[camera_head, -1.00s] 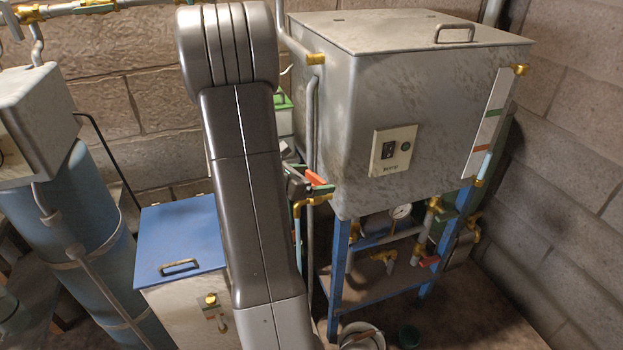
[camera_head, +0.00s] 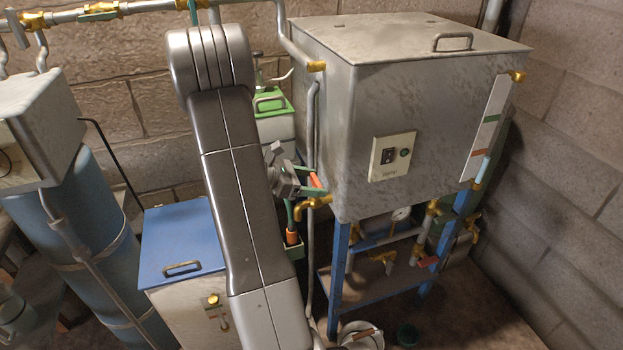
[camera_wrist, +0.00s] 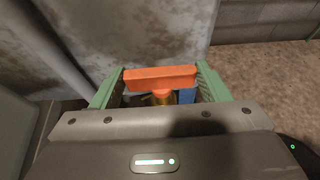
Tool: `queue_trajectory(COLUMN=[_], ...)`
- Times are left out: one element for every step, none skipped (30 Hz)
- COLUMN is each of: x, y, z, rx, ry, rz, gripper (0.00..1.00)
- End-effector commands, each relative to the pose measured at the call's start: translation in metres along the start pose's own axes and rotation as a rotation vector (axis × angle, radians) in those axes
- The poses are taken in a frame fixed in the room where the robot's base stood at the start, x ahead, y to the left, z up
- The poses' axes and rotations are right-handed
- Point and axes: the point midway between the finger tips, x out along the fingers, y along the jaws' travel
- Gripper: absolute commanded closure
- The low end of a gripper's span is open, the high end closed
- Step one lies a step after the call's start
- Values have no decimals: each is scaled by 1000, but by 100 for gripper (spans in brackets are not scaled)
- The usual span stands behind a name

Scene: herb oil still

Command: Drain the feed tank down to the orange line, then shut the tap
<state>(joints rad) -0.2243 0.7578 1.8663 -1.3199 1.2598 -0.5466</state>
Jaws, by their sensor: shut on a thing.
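The feed tank (camera_head: 420,100) is a big grey metal box on a blue stand. Its sight gauge (camera_head: 492,125) on the right has a green mark above an orange line (camera_head: 478,153). Light blue liquid (camera_head: 481,170) in the tube tops out at about the orange line; the exact level is too small to tell. A brass tap (camera_head: 312,203) sits at the tank's lower left corner. My gripper (camera_head: 308,188) is shut on its orange handle (camera_wrist: 160,77), which lies crosswise between the green fingers in the wrist view. Flow from the tap cannot be made out.
A blue-lidded box (camera_head: 180,235) stands at the left, beside a blue column (camera_head: 90,250). A green-topped container (camera_head: 272,105) stands behind my arm. A switch box (camera_head: 391,156) is on the tank's front. A white bucket (camera_head: 362,338) is on the floor below.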

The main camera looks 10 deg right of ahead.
Motion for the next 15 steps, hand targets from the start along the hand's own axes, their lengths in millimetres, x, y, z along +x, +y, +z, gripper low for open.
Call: queue_trajectory(x=[-1, -1, -1, -1, -1, -1, -1, -1, -1, -1, -1, -1, -1, -1, -1], y=[1, 1, 1, 1, 1, 1, 1, 1, 1, 1, 1, 1, 1, 1, 1], z=[2, 2, 1, 1, 1, 1, 1, 1, 1, 1, 1, 1, 1, 1, 1], rx=[6, 8, 9, 10, 10, 10, 10, 10, 10, 10, 10, 10, 10, 10, 9], ry=[-2, -2, -2, -2, -2, -2, -2, -2, -2, -2, -2, -2, -1, -1, -1], rz=[-8, -13, -16, -17, -17, -16, -16, -16, -16, -16, -16, -15, -15, -15, -15], gripper=[54, 54, 54, 54, 54, 54, 54, 54, 54, 54, 54, 23, 17, 11, 9])
